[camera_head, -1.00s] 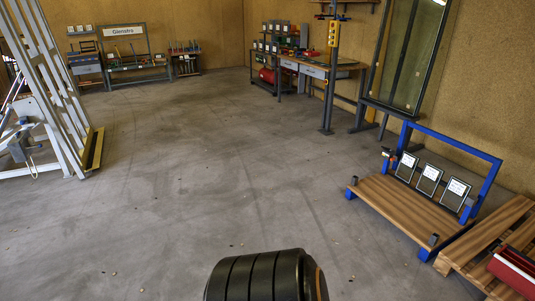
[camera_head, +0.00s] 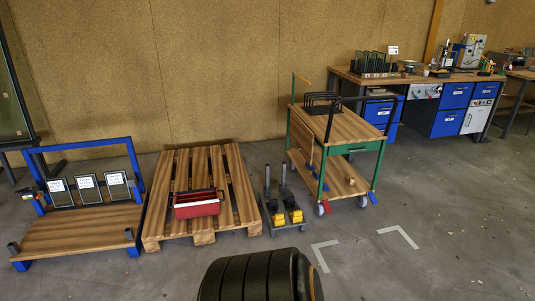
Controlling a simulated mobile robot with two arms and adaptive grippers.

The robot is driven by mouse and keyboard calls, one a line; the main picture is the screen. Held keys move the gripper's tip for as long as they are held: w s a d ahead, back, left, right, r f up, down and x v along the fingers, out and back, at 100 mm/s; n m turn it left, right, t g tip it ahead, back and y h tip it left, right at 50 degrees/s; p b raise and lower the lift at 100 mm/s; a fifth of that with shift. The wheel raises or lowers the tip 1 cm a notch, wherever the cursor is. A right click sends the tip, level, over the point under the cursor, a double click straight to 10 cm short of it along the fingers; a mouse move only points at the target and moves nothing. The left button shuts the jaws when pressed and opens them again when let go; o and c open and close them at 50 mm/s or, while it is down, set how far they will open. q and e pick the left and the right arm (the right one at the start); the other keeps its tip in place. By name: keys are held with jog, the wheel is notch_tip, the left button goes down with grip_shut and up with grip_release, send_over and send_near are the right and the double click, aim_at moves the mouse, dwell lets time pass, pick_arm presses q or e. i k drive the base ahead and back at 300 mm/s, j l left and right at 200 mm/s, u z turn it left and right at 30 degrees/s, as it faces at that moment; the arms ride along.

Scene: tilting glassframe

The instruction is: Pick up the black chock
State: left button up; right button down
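I cannot clearly make out a black chock in this view. A low grey stand (camera_head: 268,226) on the floor has two upright posts and small yellow blocks (camera_head: 278,219) with dark parts beside them. These dark parts are too small to identify. Neither of my grippers is in view.
A wooden pallet (camera_head: 237,188) bears a red toolbox (camera_head: 198,204). A blue-framed wooden platform (camera_head: 75,235) stands at the left. A green-framed cart (camera_head: 345,128) stands right of the stand, with a workbench (camera_head: 425,78) behind. Floor with white corner marks (camera_head: 400,236) is clear at right.

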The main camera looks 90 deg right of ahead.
aim_at(273, 205)
jog(key=z, duration=2.85)
jog(key=i+j, duration=0.2)
jog(key=i, duration=0.35)
jog(key=i+j+u, duration=0.1)
jog(key=i+j, duration=0.15)
jog(key=i, duration=0.3)
jog(key=i+j, duration=0.15)
jog(key=i, duration=0.4)
jog(key=j+u, duration=0.05)
